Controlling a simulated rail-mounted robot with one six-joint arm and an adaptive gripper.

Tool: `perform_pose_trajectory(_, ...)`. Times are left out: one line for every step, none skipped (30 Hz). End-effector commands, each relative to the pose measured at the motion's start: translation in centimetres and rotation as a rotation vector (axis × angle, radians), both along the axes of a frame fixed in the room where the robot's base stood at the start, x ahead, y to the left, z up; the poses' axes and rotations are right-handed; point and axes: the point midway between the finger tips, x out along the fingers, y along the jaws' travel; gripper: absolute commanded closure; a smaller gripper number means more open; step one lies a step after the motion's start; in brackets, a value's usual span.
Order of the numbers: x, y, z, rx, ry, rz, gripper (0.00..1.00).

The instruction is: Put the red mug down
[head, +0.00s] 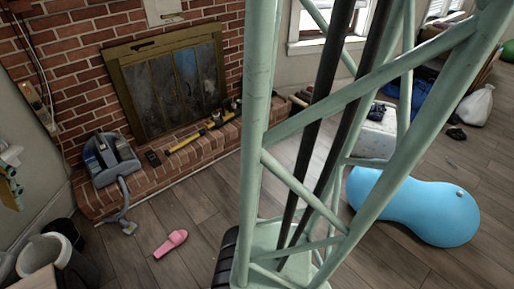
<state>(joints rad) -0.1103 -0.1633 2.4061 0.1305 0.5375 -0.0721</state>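I cannot make out a red mug in the head view. My gripper is not in view, so whether it holds anything does not show. The brick hearth (215,150) runs along the foot of the fireplace (167,80). Small dark items stand at its right end, too small to identify.
On the hearth are a grey vacuum-like device (108,158) and a yellow level-like tool (188,140). A pink slipper (171,243) and a blue peanut-shaped ball (413,206) lie on the wood floor. Bins (50,255) stand lower left. Floor between slipper and hearth is clear.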

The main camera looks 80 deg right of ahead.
Motion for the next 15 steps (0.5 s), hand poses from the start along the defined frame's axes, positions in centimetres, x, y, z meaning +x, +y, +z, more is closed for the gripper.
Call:
perform_pose_trajectory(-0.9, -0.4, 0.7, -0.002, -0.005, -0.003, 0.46)
perform_pose_trajectory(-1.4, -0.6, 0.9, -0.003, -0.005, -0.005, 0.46)
perform_pose_trajectory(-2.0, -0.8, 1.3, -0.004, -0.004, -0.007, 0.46)
perform_pose_trajectory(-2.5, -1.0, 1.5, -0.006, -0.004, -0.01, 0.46)
perform_pose_trajectory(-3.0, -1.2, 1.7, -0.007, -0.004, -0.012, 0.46)
perform_pose_trajectory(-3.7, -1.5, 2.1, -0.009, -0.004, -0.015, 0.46)
perform_pose_trajectory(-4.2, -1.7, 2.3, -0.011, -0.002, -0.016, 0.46)
perform_pose_trajectory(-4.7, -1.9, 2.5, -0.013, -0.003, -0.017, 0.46)
perform_pose_trajectory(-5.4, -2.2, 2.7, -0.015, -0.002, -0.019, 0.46)
perform_pose_trajectory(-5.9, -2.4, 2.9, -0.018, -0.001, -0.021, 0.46)
perform_pose_trajectory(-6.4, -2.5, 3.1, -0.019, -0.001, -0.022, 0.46)
perform_pose_trajectory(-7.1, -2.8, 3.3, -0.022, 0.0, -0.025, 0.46)
perform_pose_trajectory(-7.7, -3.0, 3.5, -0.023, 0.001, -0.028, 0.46)
perform_pose_trajectory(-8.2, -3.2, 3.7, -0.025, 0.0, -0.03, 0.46)
perform_pose_trajectory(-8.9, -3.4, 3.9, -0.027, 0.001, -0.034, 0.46)
